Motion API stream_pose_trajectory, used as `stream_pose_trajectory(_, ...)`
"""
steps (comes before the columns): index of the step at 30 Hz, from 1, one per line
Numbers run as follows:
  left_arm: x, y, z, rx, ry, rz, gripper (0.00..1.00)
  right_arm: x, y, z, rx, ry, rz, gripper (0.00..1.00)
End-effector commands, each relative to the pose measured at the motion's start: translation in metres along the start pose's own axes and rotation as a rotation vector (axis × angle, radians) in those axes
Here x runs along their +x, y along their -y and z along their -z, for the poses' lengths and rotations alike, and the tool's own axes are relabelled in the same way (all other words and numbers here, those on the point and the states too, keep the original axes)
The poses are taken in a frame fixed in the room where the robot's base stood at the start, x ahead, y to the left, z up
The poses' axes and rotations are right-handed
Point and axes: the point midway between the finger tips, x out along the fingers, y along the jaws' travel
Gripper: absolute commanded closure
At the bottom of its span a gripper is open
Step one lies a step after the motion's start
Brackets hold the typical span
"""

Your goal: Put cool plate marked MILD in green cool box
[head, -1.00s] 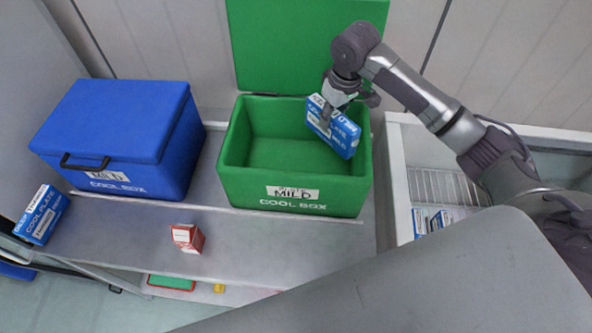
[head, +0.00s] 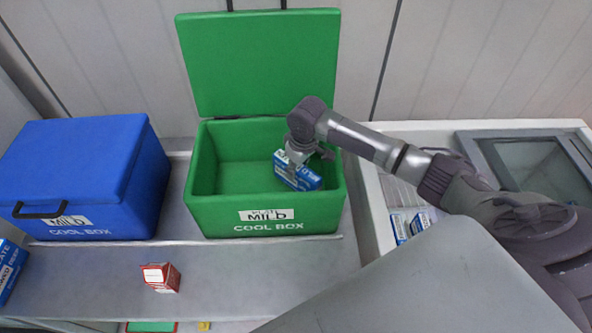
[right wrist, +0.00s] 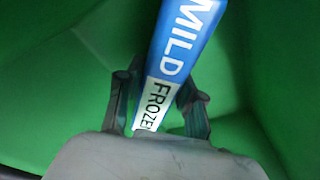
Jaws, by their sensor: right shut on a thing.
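The green cool box (head: 213,216) stands open on the shelf, its lid (head: 258,62) raised at the back and a MILD label on its front. My right gripper (head: 300,160) reaches into its right part and is shut on a blue and white cool plate (head: 304,180). In the right wrist view the plate (right wrist: 182,50) reads MILD and FROZE, between the fingers (right wrist: 160,105), with green box walls around it. Whether the plate touches the box floor cannot be told. My left gripper is not in view.
A closed blue cool box (head: 80,180) stands left of the green one. A small red and white box (head: 160,277) lies on the shelf in front. More blue plates lie at the left edge (head: 8,265) and in the white freezer (head: 408,226) at right.

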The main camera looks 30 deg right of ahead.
Motion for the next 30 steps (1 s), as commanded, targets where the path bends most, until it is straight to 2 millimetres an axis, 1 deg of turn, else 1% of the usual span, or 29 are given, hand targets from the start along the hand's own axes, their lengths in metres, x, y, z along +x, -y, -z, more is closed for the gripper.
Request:
stream_pose_trajectory(3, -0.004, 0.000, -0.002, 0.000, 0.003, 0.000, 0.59, 0.012, 0.000, -0.001, 0.001, -0.003, 0.000, 1.00)
stream_pose_trajectory(5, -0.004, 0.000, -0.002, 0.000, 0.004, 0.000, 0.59, 0.015, 0.000, -0.001, 0.000, -0.004, 0.000, 1.00)
stream_pose_trajectory(16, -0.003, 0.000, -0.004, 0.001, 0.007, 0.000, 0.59, 0.019, 0.000, -0.002, 0.000, -0.004, 0.000, 1.00)
stream_pose_trajectory(17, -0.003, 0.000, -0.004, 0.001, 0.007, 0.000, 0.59, 0.020, 0.000, -0.003, 0.000, -0.002, -0.001, 0.58)
stream_pose_trajectory(18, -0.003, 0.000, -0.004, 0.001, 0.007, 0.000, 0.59, 0.019, 0.000, -0.003, 0.000, -0.002, -0.001, 0.52)
stream_pose_trajectory(20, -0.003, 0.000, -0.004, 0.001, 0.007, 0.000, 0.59, 0.019, 0.000, -0.003, 0.000, -0.002, 0.000, 0.42)
stream_pose_trajectory(21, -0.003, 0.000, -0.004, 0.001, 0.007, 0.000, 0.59, 0.019, 0.000, -0.003, 0.000, -0.002, 0.000, 0.38)
stream_pose_trajectory(30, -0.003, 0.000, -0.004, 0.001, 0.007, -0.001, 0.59, 0.018, -0.001, -0.002, 0.000, -0.002, -0.001, 0.38)
